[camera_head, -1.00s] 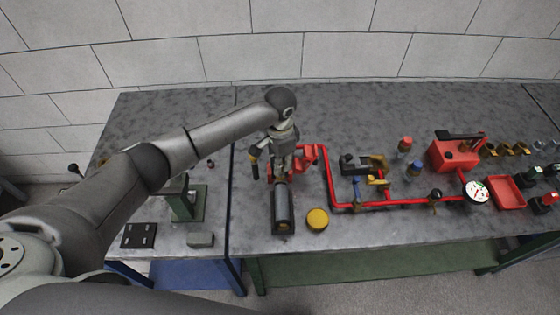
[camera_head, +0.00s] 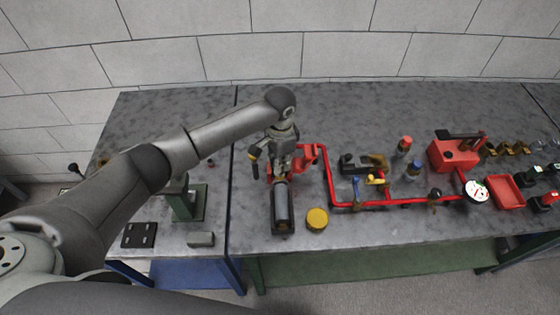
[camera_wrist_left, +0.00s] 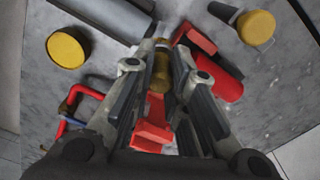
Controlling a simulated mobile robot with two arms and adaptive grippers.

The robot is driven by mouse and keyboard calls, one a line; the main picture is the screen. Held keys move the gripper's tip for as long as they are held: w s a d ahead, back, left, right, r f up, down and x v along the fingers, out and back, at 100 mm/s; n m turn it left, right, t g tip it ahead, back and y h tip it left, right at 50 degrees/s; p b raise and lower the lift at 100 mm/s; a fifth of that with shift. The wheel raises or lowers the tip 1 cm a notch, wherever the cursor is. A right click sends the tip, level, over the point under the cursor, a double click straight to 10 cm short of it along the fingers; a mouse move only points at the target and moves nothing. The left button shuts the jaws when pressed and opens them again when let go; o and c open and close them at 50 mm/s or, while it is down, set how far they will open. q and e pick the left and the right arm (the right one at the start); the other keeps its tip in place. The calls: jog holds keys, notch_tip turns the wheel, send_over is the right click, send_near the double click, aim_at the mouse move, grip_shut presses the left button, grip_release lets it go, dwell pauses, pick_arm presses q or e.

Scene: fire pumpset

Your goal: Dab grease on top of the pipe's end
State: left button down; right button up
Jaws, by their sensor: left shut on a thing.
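My left gripper (camera_head: 282,162) points down over the left part of the right-hand table, beside red blocks (camera_head: 305,158). In the left wrist view its fingers (camera_wrist_left: 162,62) are shut on a brass-coloured piece. What this piece belongs to is mostly hidden by the fingers. A grey cylinder (camera_head: 281,205) lies on a dark base just in front of the gripper. Its end towards the gripper is partly covered by the hand. I cannot tell whether the held piece touches it. A round yellow tin (camera_head: 317,219) stands to its right. It also shows in the left wrist view (camera_wrist_left: 67,47). My right gripper is not in view.
A red pipe run (camera_head: 333,185) with valves crosses the table to a gauge (camera_head: 476,191). A red pump box (camera_head: 454,155) and a red tray (camera_head: 505,191) stand further right. A green stand (camera_head: 186,205) is on the left table. The back of the table is clear.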

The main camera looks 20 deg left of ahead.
pick_arm(q)
jog(key=shift+s, duration=0.1)
jog(key=shift+s+d, duration=0.2)
jog(key=shift+s, duration=0.35)
jog(key=shift+s+d, duration=0.15)
jog(key=shift+s, duration=0.35)
jog(key=shift+w, duration=0.1)
dwell(0.5)
jog(key=shift+w+a+b, duration=0.2)
jog(key=shift+w+b, duration=0.1)
jog(key=shift+w, duration=0.25)
jog(key=shift+w+a+b, duration=0.15)
jog(key=shift+w+b, duration=0.1)
jog(key=shift+w, duration=0.25)
jog(key=shift+p, duration=0.55)
dwell(1.7)
dwell(0.9)
jog(key=shift+s+d, duration=0.2)
jog(key=shift+s, duration=0.4)
jog(key=shift+s+d, duration=0.15)
jog(key=shift+s, duration=0.4)
